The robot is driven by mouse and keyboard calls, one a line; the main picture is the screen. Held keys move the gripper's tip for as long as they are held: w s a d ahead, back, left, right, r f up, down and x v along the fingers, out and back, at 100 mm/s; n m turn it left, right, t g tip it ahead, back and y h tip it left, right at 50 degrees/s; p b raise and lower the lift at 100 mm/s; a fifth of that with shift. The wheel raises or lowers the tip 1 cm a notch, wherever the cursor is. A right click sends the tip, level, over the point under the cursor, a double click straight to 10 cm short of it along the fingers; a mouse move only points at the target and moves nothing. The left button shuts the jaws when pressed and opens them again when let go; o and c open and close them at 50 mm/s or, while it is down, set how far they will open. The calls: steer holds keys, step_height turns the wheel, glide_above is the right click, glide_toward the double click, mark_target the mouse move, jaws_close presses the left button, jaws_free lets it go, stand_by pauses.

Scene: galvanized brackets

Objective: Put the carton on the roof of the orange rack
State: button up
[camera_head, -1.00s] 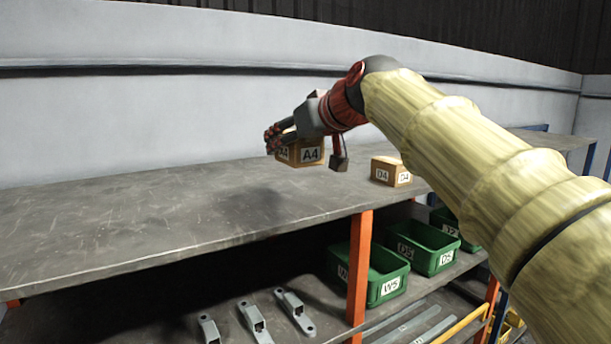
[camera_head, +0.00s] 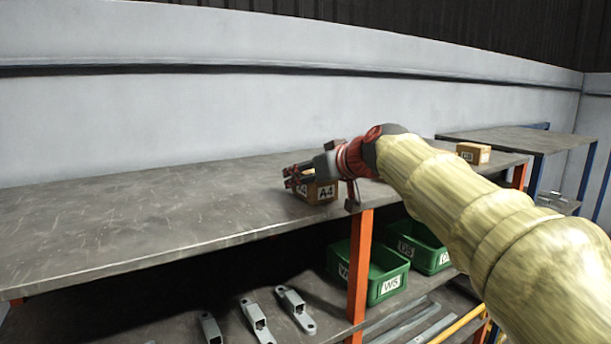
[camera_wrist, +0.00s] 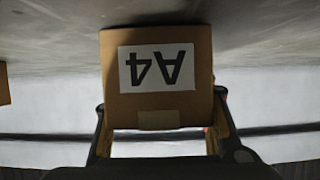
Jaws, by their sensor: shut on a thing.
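The carton (camera_head: 325,193) is a small brown box with a white A4 label. My gripper (camera_head: 291,181) is shut on it, with its fingers at the carton's sides. In the wrist view the carton (camera_wrist: 157,107) fills the middle, label upside down, between both fingers. The orange rack has orange posts (camera_head: 360,265) and a grey, scratched roof (camera_head: 130,212). The carton is at the roof near its front edge, above an orange post. I cannot tell whether its underside touches the roof.
Another brown carton (camera_head: 473,153) stands farther right, beyond my arm. A blue-framed table (camera_head: 520,138) is at the far right. Green bins (camera_head: 388,283) and grey brackets (camera_head: 295,309) lie on the lower shelf. The roof left of my gripper is clear.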

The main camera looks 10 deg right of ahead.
steer(key=shift+f, duration=0.1)
steer(key=o, duration=1.3)
steer(key=shift+r, duration=0.2)
steer(key=b+v, duration=0.2)
steer(key=v, duration=1)
